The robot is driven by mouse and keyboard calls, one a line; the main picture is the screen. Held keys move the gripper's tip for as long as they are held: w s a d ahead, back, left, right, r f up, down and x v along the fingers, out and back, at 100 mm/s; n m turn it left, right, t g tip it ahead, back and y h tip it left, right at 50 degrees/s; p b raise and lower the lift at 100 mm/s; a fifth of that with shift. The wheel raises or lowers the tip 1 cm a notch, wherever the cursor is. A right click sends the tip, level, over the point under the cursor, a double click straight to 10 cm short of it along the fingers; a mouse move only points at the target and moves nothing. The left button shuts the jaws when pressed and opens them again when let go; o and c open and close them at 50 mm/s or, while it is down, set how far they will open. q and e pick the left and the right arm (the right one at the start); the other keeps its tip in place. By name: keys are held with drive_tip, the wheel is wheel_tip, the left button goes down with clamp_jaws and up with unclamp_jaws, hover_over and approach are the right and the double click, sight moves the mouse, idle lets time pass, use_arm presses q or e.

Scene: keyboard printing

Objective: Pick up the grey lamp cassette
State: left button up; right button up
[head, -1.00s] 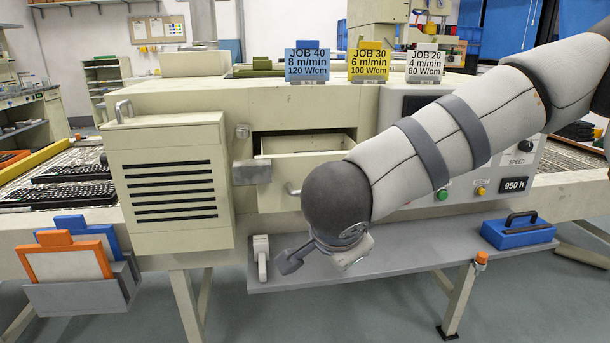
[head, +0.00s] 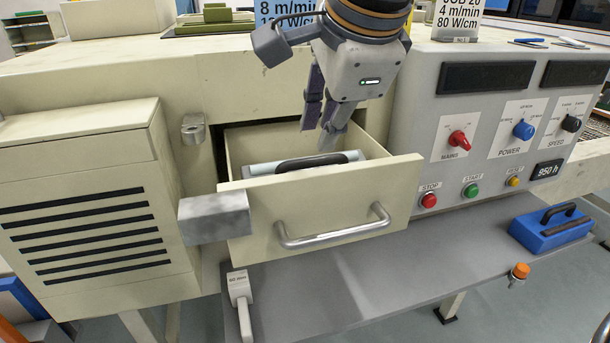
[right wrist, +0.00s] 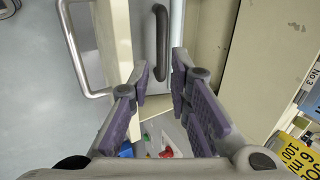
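The grey lamp cassette (head: 353,156) lies inside the open drawer, with a black handle on top. Its handle end also shows in the right wrist view (right wrist: 148,45). My right gripper (head: 322,128) hangs over the drawer with its fingers pointing down, above the right end of the cassette. In the right wrist view the fingers (right wrist: 160,68) are apart with nothing between them, and the black handle lies beyond their tips. The cassette's lower part is hidden by the drawer front. My left gripper is out of view.
The cream drawer (head: 350,195) has a metal bar handle and is bounded by its walls. A blue case (head: 552,230) with a black handle sits on the grey shelf (head: 400,270) at right. The control panel (head: 480,140) stands close to the right of the drawer.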

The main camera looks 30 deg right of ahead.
sight(314, 159)
drive_tip(key=x, duration=0.8)
drive_tip(key=shift+w+d+f, duration=0.2)
drive_tip(key=shift+w+d, duration=0.05)
drive_tip(key=shift+d, duration=0.05)
clamp_jaws()
drive_tip(key=shift+r, duration=0.1)
